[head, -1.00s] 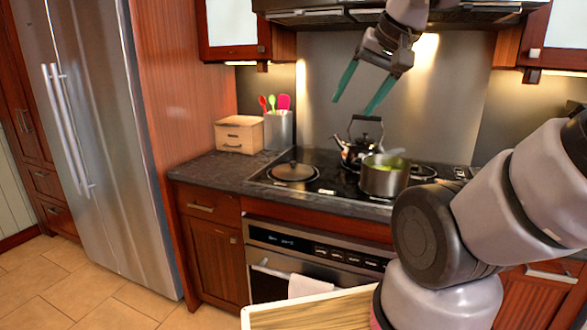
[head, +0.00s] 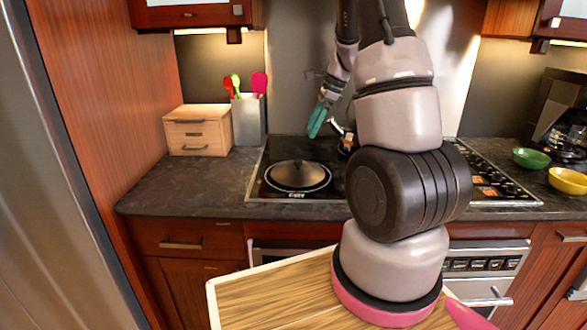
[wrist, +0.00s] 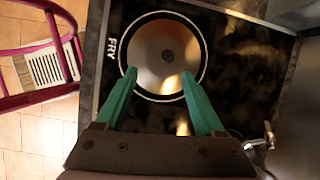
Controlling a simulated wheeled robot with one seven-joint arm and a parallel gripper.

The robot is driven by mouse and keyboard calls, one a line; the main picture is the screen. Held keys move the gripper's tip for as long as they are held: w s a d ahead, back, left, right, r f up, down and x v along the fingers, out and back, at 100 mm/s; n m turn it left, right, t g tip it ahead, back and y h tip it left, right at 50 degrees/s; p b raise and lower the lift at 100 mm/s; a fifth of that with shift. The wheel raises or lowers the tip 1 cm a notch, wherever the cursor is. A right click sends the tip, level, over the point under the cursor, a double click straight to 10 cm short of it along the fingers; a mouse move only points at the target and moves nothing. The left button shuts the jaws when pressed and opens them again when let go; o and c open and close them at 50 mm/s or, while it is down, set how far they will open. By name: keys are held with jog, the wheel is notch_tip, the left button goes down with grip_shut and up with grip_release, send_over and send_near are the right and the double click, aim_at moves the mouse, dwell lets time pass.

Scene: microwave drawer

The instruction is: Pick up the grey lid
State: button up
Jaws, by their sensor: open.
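In the wrist view the lid (wrist: 165,55) shows from above with a dark rim, between and beyond my fingers. My gripper (wrist: 158,74) has its two green fingers spread apart with nothing between them. In the head view my gripper (head: 318,120) is above the stove, to the right of and higher than the lid. My arm hides the area behind it, including any pot there.
A wooden drawer box (head: 198,133) and a utensil holder (head: 249,120) stand behind the lid to the left. A green bowl (head: 530,158), a yellow bowl (head: 568,181) and a coffee maker (head: 560,112) stand at the right. The counter (head: 180,190) left of the cooktop (head: 262,188) is clear.

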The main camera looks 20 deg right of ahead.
notch_tip(320, 180, down, 2)
jog(key=w+d+m, duration=0.1)
jog(key=w, duration=0.1)
send_near(298, 161)
jog(key=x, duration=0.2)
jog(key=shift+d+f, duration=0.15)
jog(key=shift+f, duration=0.25)
jog(key=shift+a+x, duration=0.2)
jog(key=shift+x, duration=2.75)
jog(key=shift+r, duration=0.15)
grip_shut()
